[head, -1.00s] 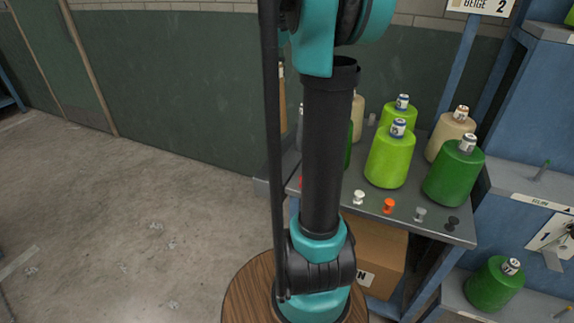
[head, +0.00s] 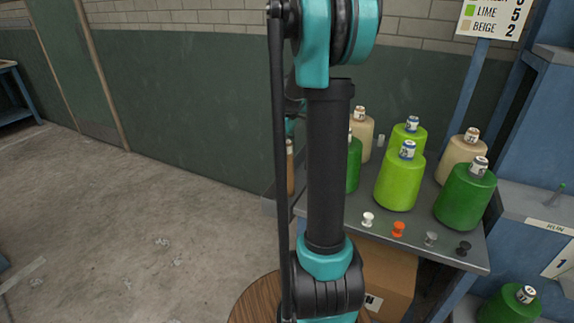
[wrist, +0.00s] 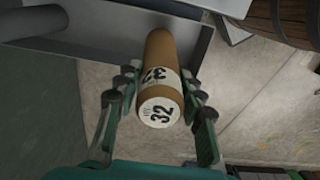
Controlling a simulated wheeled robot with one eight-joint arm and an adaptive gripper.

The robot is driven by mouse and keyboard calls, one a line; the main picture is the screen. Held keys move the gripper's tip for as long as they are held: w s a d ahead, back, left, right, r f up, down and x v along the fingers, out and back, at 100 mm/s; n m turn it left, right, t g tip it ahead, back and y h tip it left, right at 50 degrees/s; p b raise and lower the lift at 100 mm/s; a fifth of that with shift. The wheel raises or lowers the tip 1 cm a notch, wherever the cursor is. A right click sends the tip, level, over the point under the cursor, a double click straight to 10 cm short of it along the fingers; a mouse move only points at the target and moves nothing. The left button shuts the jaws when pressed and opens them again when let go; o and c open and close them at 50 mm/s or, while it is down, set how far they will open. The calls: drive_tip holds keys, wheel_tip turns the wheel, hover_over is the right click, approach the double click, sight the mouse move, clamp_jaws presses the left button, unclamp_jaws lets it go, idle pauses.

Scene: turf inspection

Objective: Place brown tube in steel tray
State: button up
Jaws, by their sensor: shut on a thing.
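The brown tube (wrist: 160,72) has a pale label band and a pale end cap marked 32. My gripper (wrist: 158,100) is shut on it, with a finger on each side, in the wrist view. A narrow part of the brown tube (head: 290,168) shows in the head view, left of my arm and at the left end of the grey table. My gripper is mostly hidden behind my arm there. I cannot clearly identify the steel tray; a grey metal surface with a raised edge lies beyond the tube in the wrist view.
The grey table (head: 420,247) holds several green, lime and beige yarn cones (head: 400,180) and a row of small pegs (head: 398,229). A cardboard box (head: 385,272) sits below. A blue shelf unit (head: 535,150) stands at right. Floor at left (head: 140,210) is clear.

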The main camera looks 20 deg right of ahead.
sight(287, 164)
drive_tip(key=shift+f, duration=2.6)
drive_tip(key=o, duration=1.1)
